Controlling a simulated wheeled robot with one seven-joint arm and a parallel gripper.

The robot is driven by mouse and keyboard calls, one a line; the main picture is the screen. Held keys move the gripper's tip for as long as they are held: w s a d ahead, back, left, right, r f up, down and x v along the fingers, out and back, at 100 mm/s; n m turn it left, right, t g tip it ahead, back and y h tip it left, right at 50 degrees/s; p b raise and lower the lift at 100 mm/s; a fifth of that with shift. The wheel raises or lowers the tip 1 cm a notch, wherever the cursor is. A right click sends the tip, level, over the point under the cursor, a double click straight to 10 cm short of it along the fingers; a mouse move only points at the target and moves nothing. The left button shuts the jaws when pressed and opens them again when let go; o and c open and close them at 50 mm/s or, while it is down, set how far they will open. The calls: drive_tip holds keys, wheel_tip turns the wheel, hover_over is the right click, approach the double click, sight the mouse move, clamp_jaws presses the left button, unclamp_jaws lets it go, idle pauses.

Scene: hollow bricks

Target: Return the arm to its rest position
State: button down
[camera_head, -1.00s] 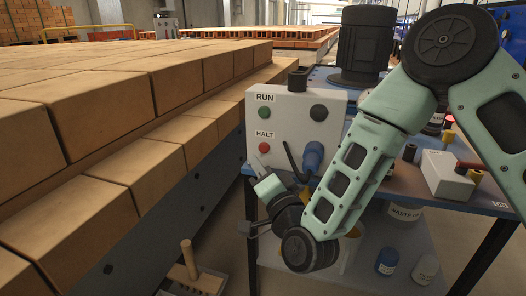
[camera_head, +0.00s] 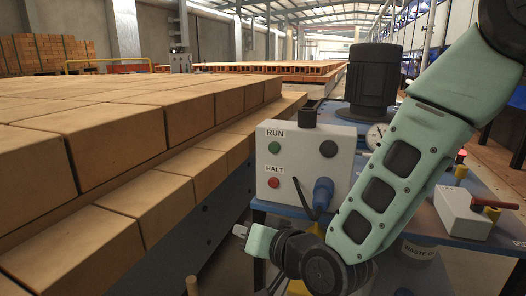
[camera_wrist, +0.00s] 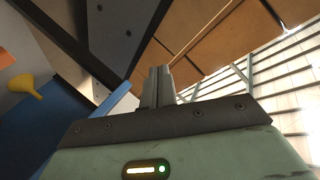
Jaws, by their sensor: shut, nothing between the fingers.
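My gripper (camera_head: 242,231) is at the lower middle of the head view, at the end of my folded pale green arm. It is in front of and below the grey control box (camera_head: 302,165), to the right of the brick rows. In the wrist view its two fingers (camera_wrist: 158,86) are together, with nothing between them. The control box has a green RUN button (camera_head: 274,147), a red HALT button (camera_head: 274,183) and a dark knob (camera_head: 328,149). My arm hides part of the workbench.
Stacked rows of hollow bricks (camera_head: 110,145) fill the left side. A blue workbench (camera_head: 480,262) on the right carries a dark motor (camera_head: 373,80), a gauge (camera_head: 377,135) and a white box with a red handle (camera_head: 461,211). A yellow funnel (camera_wrist: 25,87) shows in the wrist view.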

drive_tip(key=s+d+n+g+h, duration=0.3)
drive_tip(key=s+d+g+h, duration=0.2)
drive_tip(key=s+d, duration=0.5)
drive_tip(key=s+d+n+g+h, duration=0.45)
drive_tip(key=s+d, duration=0.25)
drive_tip(key=s, duration=0.5)
wheel_tip(320, 180, up, 33)
drive_tip(key=g+p, duration=0.1)
drive_tip(key=p, duration=3.2)
drive_tip(key=shift+s+d+m, duration=0.2)
drive_tip(key=shift+d+m, duration=0.05)
drive_tip(key=shift+m, duration=0.2)
